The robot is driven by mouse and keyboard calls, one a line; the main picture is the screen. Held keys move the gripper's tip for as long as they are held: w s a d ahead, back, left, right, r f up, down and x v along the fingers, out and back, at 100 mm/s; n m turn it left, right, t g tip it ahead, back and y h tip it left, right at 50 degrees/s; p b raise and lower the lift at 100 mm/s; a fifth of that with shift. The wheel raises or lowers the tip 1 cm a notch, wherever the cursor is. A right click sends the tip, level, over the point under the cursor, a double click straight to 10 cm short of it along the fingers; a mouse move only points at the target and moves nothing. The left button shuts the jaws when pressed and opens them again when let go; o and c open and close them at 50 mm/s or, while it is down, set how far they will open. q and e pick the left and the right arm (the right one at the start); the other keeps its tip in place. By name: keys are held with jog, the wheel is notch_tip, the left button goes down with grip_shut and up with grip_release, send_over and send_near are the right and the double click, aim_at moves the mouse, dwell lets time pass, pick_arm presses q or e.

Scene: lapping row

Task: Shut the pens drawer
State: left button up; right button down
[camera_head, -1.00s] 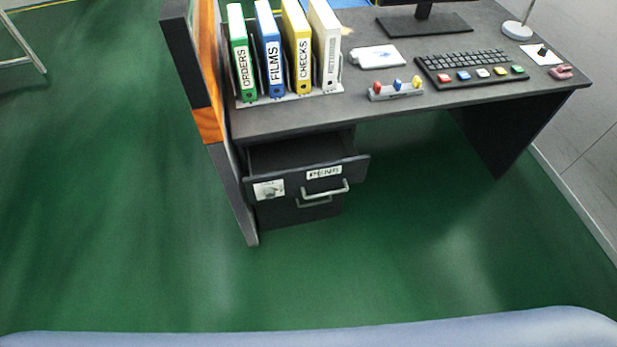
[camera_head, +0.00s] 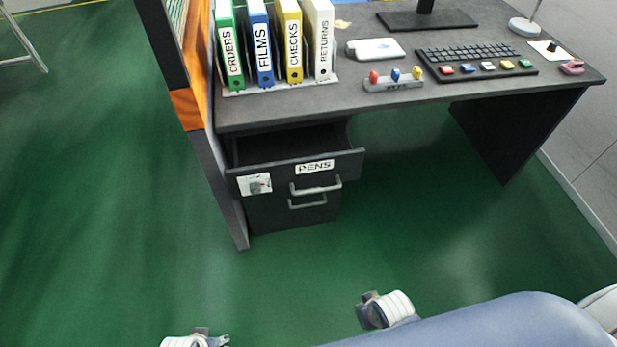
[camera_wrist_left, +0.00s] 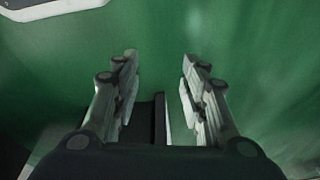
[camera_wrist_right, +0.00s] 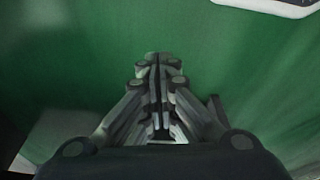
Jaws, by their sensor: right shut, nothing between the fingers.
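The pens drawer (camera_head: 290,174) is the upper drawer of a dark pedestal under the desk's left end. It stands pulled out, its inside showing dark from above. Its front carries a white PENS label (camera_head: 314,167), a pale bar handle (camera_head: 316,188) and a white plate with a round knob at the left. My left gripper (camera_wrist_left: 158,75) is open and empty over the green floor in its wrist view. My right gripper (camera_wrist_right: 154,65) has its fingers together with nothing between them. In the head view both arms show only partly at the bottom edge, well short of the drawer.
A lower drawer with its own handle (camera_head: 308,202) sits below, looking shut. An orange and dark partition (camera_head: 190,108) stands left of the pedestal. The desk (camera_head: 350,106) holds binders, a switch block and a keyboard. Green floor in front is clear.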

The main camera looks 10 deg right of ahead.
aim_at(308, 161)
pick_arm(q)
notch_tip(308, 161, up, 5)
jog(key=w+b, duration=0.2)
jog(key=b, duration=0.2)
pick_arm(e)
jog(key=w+a+r+m+t+y+b, duration=0.1)
jog(key=w+a+r+m+t+y, duration=0.3)
jog(key=w+a+r, duration=0.5)
jog(key=w+a+r+m+t+y+b, duration=0.1)
jog(key=w+a+r+m+t+y, duration=0.15)
jog(key=w+a+r+t, duration=0.6)
jog(key=w+d+r+m+t+h, duration=0.1)
jog(key=w+d+m+h, duration=0.15)
jog(key=d+m, duration=0.35)
jog(key=w+d+r+m+t+h, duration=0.2)
jog(key=d+m+h, duration=0.2)
jog(key=m, duration=0.4)
jog(key=shift+n, duration=0.25)
jog(key=w, duration=1.1)
jog(key=shift+w+f, duration=0.1)
jog(key=shift+f, duration=0.1)
jog(key=shift+w, duration=0.6)
pick_arm(q)
jog(key=s+f, duration=0.4)
jog(key=f, duration=1.5)
jog(key=shift+s+a, duration=0.15)
jog(key=shift+s, duration=0.05)
pick_arm(e)
jog(key=shift+w, duration=0.1)
